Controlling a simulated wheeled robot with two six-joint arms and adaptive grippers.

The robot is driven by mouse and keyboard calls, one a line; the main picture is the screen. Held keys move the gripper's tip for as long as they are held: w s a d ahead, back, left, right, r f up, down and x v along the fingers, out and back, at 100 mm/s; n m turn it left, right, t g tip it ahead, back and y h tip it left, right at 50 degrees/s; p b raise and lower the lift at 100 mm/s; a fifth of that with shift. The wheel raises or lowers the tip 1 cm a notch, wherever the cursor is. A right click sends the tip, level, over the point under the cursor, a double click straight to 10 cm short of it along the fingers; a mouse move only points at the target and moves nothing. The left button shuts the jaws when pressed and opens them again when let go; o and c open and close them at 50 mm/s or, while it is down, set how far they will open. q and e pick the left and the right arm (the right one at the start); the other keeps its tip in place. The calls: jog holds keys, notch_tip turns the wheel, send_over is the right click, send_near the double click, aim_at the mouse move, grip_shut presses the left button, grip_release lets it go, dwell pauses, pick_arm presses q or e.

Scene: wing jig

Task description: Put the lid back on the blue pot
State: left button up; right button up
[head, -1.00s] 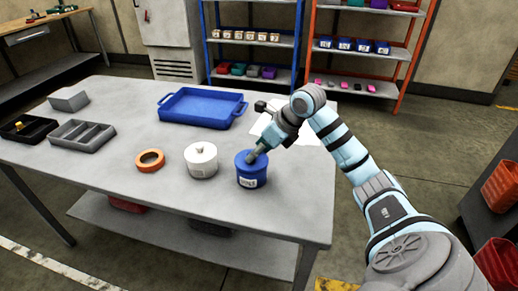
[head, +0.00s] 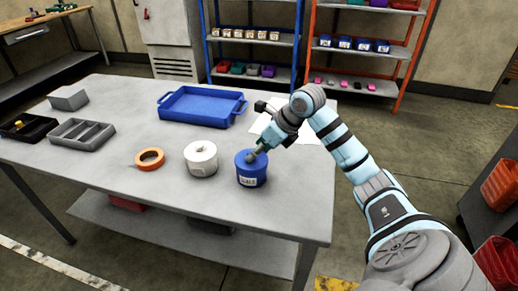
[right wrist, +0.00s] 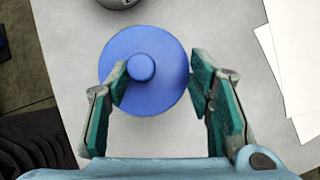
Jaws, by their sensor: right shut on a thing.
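The blue pot (head: 252,177) stands on the table near its front edge, with a white label on its side. Its blue lid (right wrist: 165,92) lies on top, seen from above in the right wrist view, with a round knob (right wrist: 141,67). My right gripper (head: 257,154) is at the top of the pot, shut on the lid. In the right wrist view its green-padded fingers (right wrist: 158,82) reach over the lid on either side of the knob. The seam between lid and pot is not clear. My left gripper is not in view.
A white lidded pot (head: 201,160) stands just left of the blue pot, and an orange ring (head: 150,160) lies further left. A blue tray (head: 199,122) lies behind. White paper (head: 303,134) is at the right. Grey and black trays sit at the far left.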

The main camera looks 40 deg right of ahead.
dwell(0.3)
jog(key=o, duration=1.4)
jog(key=o, duration=0.5)
jog(key=shift+c, duration=0.2)
notch_tip(320, 180, up, 7)
jog(key=p, duration=0.6)
jog(key=shift+r, duration=0.1)
jog(key=shift+c, duration=0.3)
